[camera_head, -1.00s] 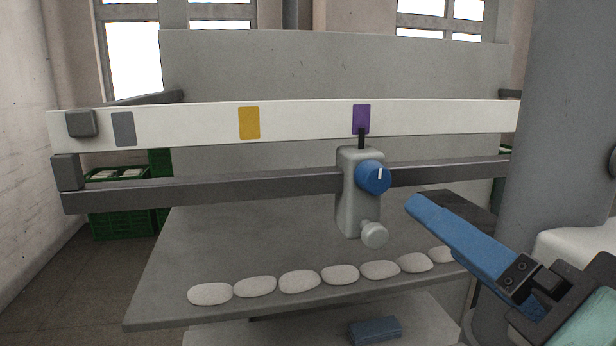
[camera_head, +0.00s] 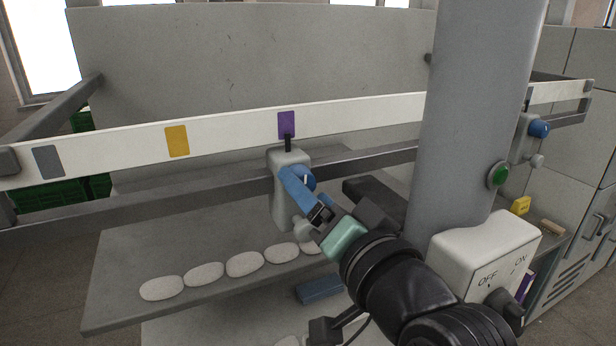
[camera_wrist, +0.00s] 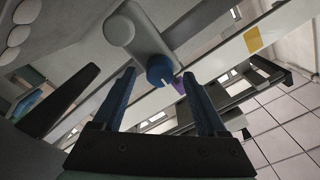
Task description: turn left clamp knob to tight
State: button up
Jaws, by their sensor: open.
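The left clamp (camera_head: 283,204) is a pale grey block on the dark rail, with its black pointer under the purple patch (camera_head: 286,124). Its blue knob (camera_head: 310,181) is partly hidden by my finger in the head view; a white line shows on its face. My gripper (camera_head: 291,176) is at the knob, its blue fingers open. In the wrist view the knob (camera_wrist: 160,69) appears between the two fingertips (camera_wrist: 158,76); whether they touch it I cannot tell. A pale round knob (camera_wrist: 119,30) sits on the same clamp.
A second clamp with a blue knob (camera_head: 540,129) is on the rail at right, beyond the grey column (camera_head: 466,120). An OFF/ON switch box (camera_head: 484,250) stands at the column's foot. Several white oval pieces (camera_head: 245,264) lie on the shelf below.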

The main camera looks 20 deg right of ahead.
jog(key=shift+w, duration=0.5)
grip_shut()
jog(key=shift+n+b, duration=3.15)
jog(key=shift+n, duration=1.05)
